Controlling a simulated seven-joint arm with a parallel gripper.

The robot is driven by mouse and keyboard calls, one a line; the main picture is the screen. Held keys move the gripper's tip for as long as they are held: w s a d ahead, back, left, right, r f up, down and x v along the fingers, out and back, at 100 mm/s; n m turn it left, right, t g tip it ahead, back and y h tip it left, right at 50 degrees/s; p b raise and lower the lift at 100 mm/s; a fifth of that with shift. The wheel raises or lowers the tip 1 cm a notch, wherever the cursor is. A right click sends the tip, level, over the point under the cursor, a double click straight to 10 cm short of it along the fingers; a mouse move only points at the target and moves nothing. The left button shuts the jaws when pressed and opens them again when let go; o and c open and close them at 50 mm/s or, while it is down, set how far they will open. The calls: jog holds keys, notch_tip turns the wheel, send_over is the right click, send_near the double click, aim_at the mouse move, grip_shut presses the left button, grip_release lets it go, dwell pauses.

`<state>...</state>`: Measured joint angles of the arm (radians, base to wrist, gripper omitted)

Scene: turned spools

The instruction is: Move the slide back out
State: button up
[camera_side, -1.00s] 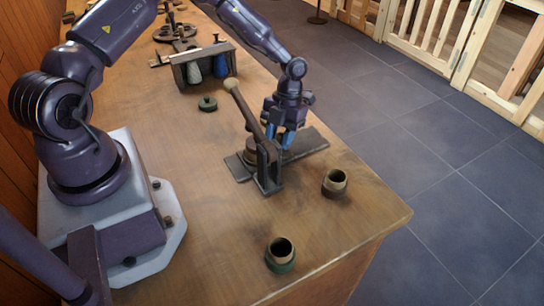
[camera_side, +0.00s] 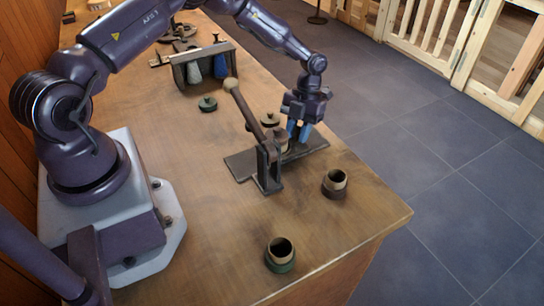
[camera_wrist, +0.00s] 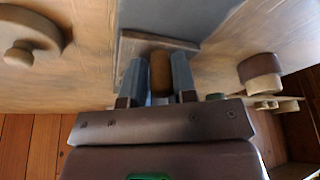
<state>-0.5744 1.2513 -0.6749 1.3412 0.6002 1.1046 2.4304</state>
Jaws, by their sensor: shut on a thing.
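A dark flat base plate (camera_side: 242,165) lies on the table, with an upright bracket (camera_side: 269,168) on it. A lever (camera_side: 247,108) with a pale round knob leans up and back from the bracket. A brownish round piece (camera_side: 279,138) stands on the plate behind the bracket, partly hidden by it. My gripper (camera_side: 300,132) is over the plate's right part. In the wrist view its blue fingers (camera_wrist: 159,80) are shut on an upright brown peg (camera_wrist: 161,72), in front of a grey surface (camera_wrist: 185,15). I take the peg as the slide's handle; its foot is hidden.
A brown spool-like cup (camera_side: 335,183) stands right of the plate, and a green-based one (camera_side: 281,254) near the front edge. A knobbed round piece (camera_side: 269,119) and a green one (camera_side: 208,104) sit behind. A rack (camera_side: 202,68) stands farther back.

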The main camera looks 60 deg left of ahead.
jog(key=shift+w+d+f, duration=0.1)
jog(key=shift+w+f, duration=0.05)
jog(key=shift+w, duration=0.65)
jog(key=shift+w+f, duration=0.15)
jog(key=shift+w, duration=0.65)
jog(key=shift+c, duration=0.3)
jog(key=o, duration=0.4)
jog(key=shift+o, duration=1.1)
jog(key=shift+r, duration=0.15)
jog(key=shift+o, duration=0.6)
jog(key=shift+a+r, duration=0.2)
jog(key=shift+r, duration=0.2)
notch_tip(320, 180, up, 6)
jog(key=shift+r, duration=0.15)
jog(key=shift+w+d, duration=0.1)
grip_shut()
